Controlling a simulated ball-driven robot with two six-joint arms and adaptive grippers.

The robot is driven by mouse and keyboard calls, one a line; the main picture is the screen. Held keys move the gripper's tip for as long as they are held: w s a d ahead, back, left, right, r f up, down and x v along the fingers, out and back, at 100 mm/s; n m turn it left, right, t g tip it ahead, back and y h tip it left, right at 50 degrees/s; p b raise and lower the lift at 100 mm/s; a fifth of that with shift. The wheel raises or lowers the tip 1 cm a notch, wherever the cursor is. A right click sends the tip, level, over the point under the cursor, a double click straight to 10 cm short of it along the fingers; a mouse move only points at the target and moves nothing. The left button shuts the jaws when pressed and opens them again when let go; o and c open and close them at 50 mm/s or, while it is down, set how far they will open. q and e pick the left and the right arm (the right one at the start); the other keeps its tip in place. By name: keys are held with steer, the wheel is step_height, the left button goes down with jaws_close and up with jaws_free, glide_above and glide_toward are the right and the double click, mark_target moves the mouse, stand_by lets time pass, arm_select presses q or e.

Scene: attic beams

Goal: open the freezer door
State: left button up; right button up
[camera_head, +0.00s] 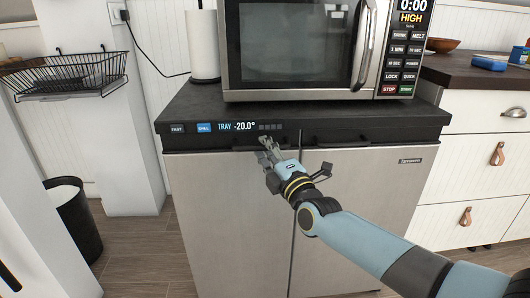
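The freezer (215,215) is a grey metal cabinet with a black top and two doors side by side, split by a vertical seam. Both doors look shut. A black control strip along its upper front shows lit buttons and "TRAY -20.0°". Dark recessed grips run along the top edge of the doors. My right gripper (268,148) is in front of the left door's upper right part, near the seam, with its fingertips by the door's top edge. Whether it touches the grip, and how far apart its fingers are, I cannot tell. My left gripper is out of view.
A microwave (300,50) and a paper roll (203,47) stand on the freezer. White drawers (470,165) are at the right. A wire basket (65,75) hangs at the left, above a black bin (75,220). Wooden floor (130,250) shows at the freezer's left.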

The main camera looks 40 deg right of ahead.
steer(key=shift+w+d+r, duration=0.1)
steer(key=shift+w, duration=0.3)
jaws_close()
